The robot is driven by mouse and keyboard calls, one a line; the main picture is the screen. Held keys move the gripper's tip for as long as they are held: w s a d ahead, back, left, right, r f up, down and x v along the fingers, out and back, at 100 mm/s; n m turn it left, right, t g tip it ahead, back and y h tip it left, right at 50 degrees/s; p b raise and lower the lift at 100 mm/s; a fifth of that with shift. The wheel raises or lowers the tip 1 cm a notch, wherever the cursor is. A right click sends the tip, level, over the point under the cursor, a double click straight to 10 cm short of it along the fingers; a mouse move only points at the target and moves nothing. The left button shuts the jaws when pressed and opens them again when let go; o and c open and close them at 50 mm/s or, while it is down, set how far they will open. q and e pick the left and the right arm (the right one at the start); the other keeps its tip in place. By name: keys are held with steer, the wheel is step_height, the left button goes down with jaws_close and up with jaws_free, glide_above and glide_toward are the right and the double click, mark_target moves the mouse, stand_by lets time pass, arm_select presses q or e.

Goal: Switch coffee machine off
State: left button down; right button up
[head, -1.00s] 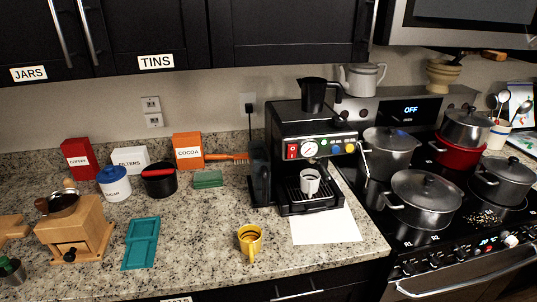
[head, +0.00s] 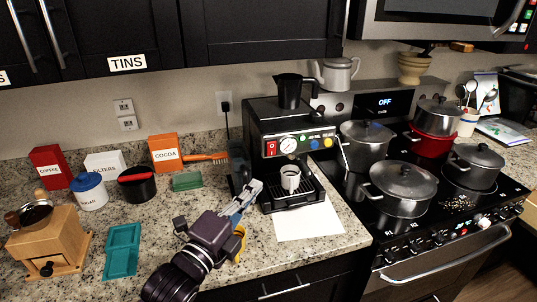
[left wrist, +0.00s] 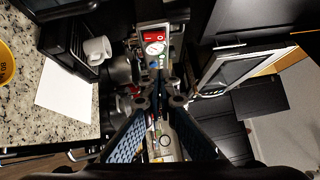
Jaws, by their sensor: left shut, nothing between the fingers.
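The black coffee machine (head: 318,118) stands at the back of the counter, beside the stove. Its front panel has a red switch (head: 271,148), a round gauge (head: 288,145) and several coloured buttons. In the left wrist view the red switch (left wrist: 152,36) and gauge (left wrist: 155,48) show ahead of the fingers. A white cup (head: 290,178) stands on the drip tray and also shows in the left wrist view (left wrist: 97,50). My left gripper (head: 253,188) is shut and empty, in front of the machine's lower left side and apart from the switch. My right gripper is not in view.
White paper (head: 310,224) lies before the machine. Several pots, including a large pot (head: 402,187), stand on the stove at right. A teal tray (head: 122,250) and wooden grinder (head: 48,240) are left.

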arm_select(q)
steer(key=shift+d, duration=0.1)
steer(key=p, duration=0.5)
glide_toward(276, 146)
steer(key=w+d, duration=0.3)
steer(key=w, duration=0.1)
steer(key=shift+w+a+r, duration=0.15)
steer(key=shift+w+r, duration=0.25)
steer(key=shift+w, duration=0.15)
